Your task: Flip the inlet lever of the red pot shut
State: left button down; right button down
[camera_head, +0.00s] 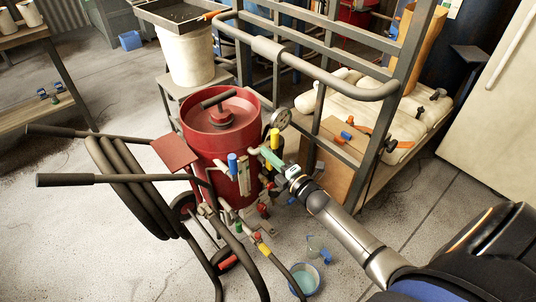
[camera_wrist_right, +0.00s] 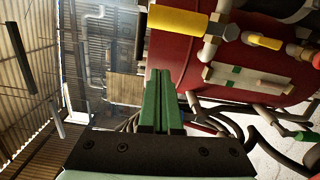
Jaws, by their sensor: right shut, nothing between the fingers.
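The red pot (camera_head: 222,125) stands upright on the floor, with several coloured valve levers on its side. A yellow lever handle (camera_head: 275,139) and a blue one (camera_head: 233,165) stick up near its rim. Which one is the inlet lever I cannot tell. My right gripper (camera_head: 268,154) is shut and empty beside the yellow handle, in front of the pot's right side. In the right wrist view its green fingers (camera_wrist_right: 161,95) are pressed together. The yellow handle (camera_wrist_right: 178,22) shows above them, apart from the fingertips, with the red pot (camera_wrist_right: 215,65) behind. My left gripper is out of view.
A black-handled cart frame (camera_head: 95,180) with coiled hose stands left of the pot. A grey metal rack (camera_head: 340,60) stands behind, holding white sacks (camera_head: 375,105). A small bucket (camera_head: 304,279) sits on the floor in front. The right foreground floor is partly covered by my arm.

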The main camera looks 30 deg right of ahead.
pick_arm(q)
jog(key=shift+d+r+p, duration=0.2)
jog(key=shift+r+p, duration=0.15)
jog(key=shift+p, duration=0.1)
pick_arm(e)
jog(key=s+d, duration=0.1)
jog(key=s, duration=0.8)
jog(key=shift+s+d, duration=0.15)
jog(key=shift+s, duration=0.1)
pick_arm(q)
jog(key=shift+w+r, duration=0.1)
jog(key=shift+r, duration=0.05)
